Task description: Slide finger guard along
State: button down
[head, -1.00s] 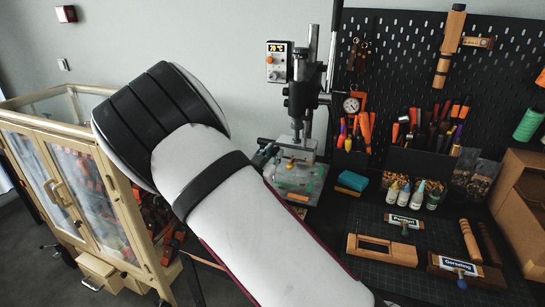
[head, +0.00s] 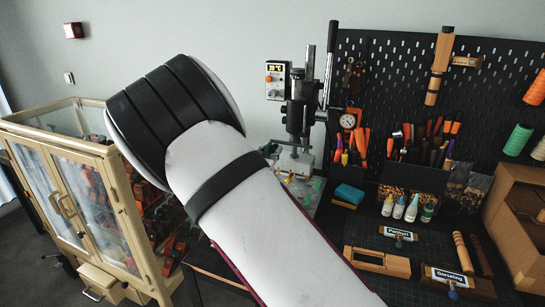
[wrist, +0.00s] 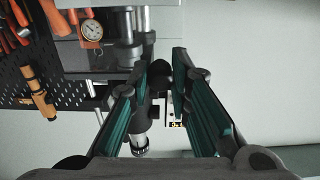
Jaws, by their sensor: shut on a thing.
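The stamping press (head: 296,115) stands against the wall in the head view, with its base plate (head: 306,188) partly behind my arm. In the wrist view its metal columns (wrist: 144,20) rise beyond my fingers. A clear, greyish panel (wrist: 85,55) shows at the upper left of the wrist view and looks like the finger guard. My gripper (wrist: 162,72) is shut on a small dark piece (wrist: 158,82) between the fingertips; I cannot tell whether that is part of the guard. My arm hides the gripper in the head view.
A glass-doored cabinet (head: 75,195) stands at left. A black pegboard (head: 400,75) with tools is behind the bench. The bench holds a blue block (head: 349,194), small bottles (head: 399,207), a wooden frame (head: 377,261) and wooden stamps. A dial gauge (head: 348,121) hangs beside the press.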

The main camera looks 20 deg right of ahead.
jog(key=shift+a+r+p, duration=0.15)
jog(key=shift+r+p, duration=0.4)
jog(key=shift+r, duration=0.95)
jog(key=c, duration=1.4)
grip_release()
jog(key=v, duration=1.2)
jog(key=s+r+n+g+y, duration=0.5)
jog(key=s+r+y, duration=0.4)
jog(key=s+y, duration=0.4)
jog(key=s+d+n+g+h, duration=0.1)
jog(key=s+d+g, duration=0.1)
jog(key=s, duration=0.9)
jog(key=s+d+n+g+h, duration=0.1)
jog(key=s+d, duration=0.4)
jog(key=s, duration=0.6)
jog(key=shift+s+d+f+g, duration=0.25)
jog(key=shift+d+f+g, duration=0.1)
jog(key=shift+g, duration=0.15)
